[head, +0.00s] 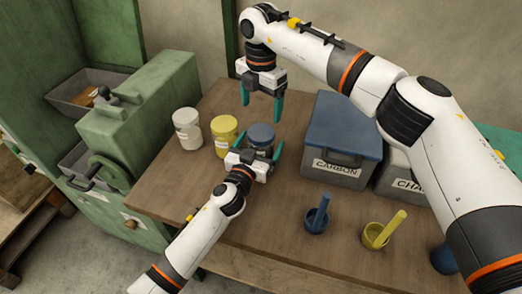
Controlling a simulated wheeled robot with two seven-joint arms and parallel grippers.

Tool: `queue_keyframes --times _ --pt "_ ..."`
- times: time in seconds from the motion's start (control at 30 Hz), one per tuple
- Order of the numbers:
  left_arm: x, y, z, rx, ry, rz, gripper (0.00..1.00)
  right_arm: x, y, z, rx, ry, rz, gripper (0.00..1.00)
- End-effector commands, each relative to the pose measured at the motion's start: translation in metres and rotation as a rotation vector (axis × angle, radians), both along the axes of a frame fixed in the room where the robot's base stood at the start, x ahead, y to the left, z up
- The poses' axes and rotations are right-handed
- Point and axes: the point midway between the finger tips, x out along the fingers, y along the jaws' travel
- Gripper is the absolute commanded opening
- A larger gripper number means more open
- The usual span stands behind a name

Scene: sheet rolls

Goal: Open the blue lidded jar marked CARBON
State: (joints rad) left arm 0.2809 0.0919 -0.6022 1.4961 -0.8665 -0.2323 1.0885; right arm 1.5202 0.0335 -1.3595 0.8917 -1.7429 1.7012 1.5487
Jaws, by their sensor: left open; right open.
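The blue-lidded jar (261,132) stands on the wooden bench. Its lower front is mostly hidden by my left gripper, and I cannot read its label. My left gripper (258,145) is open, with its green fingers on either side of the jar's body; I cannot tell whether they touch it. My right gripper (261,113) is open and points down above the jar, its fingertips apart over the lid. The lid appears to sit on the jar.
A yellow-lidded jar (224,133) and a white jar (187,130) stand left of the blue one. A blue-lidded bin marked CARBON (342,130) is at right, beside another bin (393,180). Blue (316,220) and yellow (376,236) cups with scoops stand in front. A green machine (140,115) is left.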

Motion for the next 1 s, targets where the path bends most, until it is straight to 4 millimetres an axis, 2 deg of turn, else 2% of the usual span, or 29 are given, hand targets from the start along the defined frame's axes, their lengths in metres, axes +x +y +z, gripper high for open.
queue_keyframes --times 0.33,0.37,0.87,0.9,1.0 --pt "0.0042 -0.0019 0.0003 0.000 0.000 0.000 0.94 0.0000 0.0001 0.0000 0.000 0.000 0.000 0.83" --pt "0.0041 -0.0019 0.0003 0.000 0.000 0.000 0.90 0.0000 0.0001 0.0000 0.000 0.000 0.000 0.83" --pt "0.0039 -0.0016 0.0000 0.000 0.000 0.000 0.09 -0.0001 0.0002 -0.0001 0.000 0.000 -0.020 0.83" --pt "0.0039 -0.0016 -0.0001 0.000 0.000 0.000 0.04 -0.0001 0.0002 -0.0001 0.000 0.000 -0.047 0.83" --pt "0.0039 -0.0016 -0.0001 0.000 0.000 0.000 0.04 -0.0001 0.0002 -0.0003 0.000 0.000 -0.155 0.83"
